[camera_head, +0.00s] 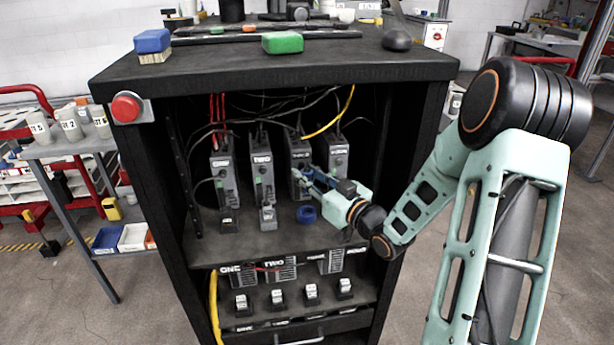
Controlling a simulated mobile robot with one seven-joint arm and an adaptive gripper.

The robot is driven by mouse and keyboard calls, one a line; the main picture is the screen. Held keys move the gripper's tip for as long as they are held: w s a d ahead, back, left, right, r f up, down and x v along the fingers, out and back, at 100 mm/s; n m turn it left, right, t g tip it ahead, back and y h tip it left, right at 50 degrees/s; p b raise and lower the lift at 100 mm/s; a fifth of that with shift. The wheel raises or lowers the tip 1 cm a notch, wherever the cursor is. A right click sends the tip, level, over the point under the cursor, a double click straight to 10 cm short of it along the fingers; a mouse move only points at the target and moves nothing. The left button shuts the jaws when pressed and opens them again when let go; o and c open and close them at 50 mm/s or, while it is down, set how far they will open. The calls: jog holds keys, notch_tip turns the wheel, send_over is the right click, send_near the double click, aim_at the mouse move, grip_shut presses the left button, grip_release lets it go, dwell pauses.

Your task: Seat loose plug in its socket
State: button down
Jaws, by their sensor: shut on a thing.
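My gripper (312,179) reaches into the black cabinet from the right, its fingers pointing left at the front of the third upright grey unit (299,152). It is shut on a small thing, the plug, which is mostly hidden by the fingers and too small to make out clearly. Whether the plug touches a socket cannot be told. Unit ONE (221,165) and unit TWO (262,166) stand to the left, with cables running to them. A fourth unit (338,150) stands behind my gripper on the right.
A blue ring (306,214) lies on the shelf below my gripper. Small blocks (228,221) stand in front of the left units. Black, red and yellow cables (330,118) hang above. The cabinet's right wall (412,150) is close to my arm. A lower shelf holds several white-topped blocks (277,297).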

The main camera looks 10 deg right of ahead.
aim_at(307, 193)
jog(key=shift+f+b, duration=2.5)
jog(key=shift+f, duration=0.45)
jog(key=shift+f+b, duration=1.6)
jog(key=shift+b, duration=0.15)
jog(key=c, duration=1.6)
grip_release()
jog(key=v, duration=1.1)
jog(key=shift+d, duration=0.1)
jog(key=shift+s+d, duration=0.15)
jog(key=shift+s, duration=0.3)
jog(key=shift+r, duration=0.1)
